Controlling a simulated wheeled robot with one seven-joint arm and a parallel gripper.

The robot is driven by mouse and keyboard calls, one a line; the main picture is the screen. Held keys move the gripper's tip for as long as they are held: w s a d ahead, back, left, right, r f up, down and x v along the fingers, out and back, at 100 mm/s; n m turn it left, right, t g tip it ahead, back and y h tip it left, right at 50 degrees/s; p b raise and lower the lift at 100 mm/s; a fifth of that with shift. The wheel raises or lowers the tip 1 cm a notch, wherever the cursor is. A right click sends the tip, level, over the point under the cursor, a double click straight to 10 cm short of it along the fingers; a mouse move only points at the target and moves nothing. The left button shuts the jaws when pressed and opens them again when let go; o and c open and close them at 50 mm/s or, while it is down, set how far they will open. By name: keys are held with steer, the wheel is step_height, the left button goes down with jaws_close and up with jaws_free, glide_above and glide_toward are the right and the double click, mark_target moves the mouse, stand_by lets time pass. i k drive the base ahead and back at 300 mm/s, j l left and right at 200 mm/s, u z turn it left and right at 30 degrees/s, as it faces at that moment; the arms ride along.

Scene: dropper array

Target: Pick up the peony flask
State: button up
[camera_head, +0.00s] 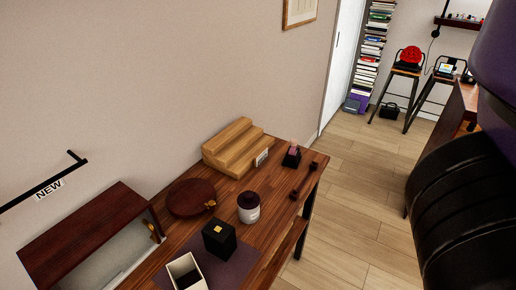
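I cannot pick out the peony flask for certain. A small pink item in a black holder (292,156) stands near the far end of the wooden table (262,237). It is too small to read any label or tell whether it is a flask. A white jar with a dark lid (249,212) stands upright nearer the middle of the table. My gripper is out of the picture. Only a dark, thick part of my arm shows at the right edge, well apart from the tabletop things.
A stepped wooden stand (226,144) and round dark board (189,198) sit by the wall. A black box (218,243) and open white box (188,270) are nearer. Two small dark blocks lie at the table's right side. Bare floor (345,205) lies right of the table.

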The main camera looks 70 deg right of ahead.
mark_target(292, 147)
steer(key=z, duration=1.65)
steer(key=k+j+u, duration=0.25)
steer(key=j+u, duration=0.2)
steer(key=j, duration=0.1)
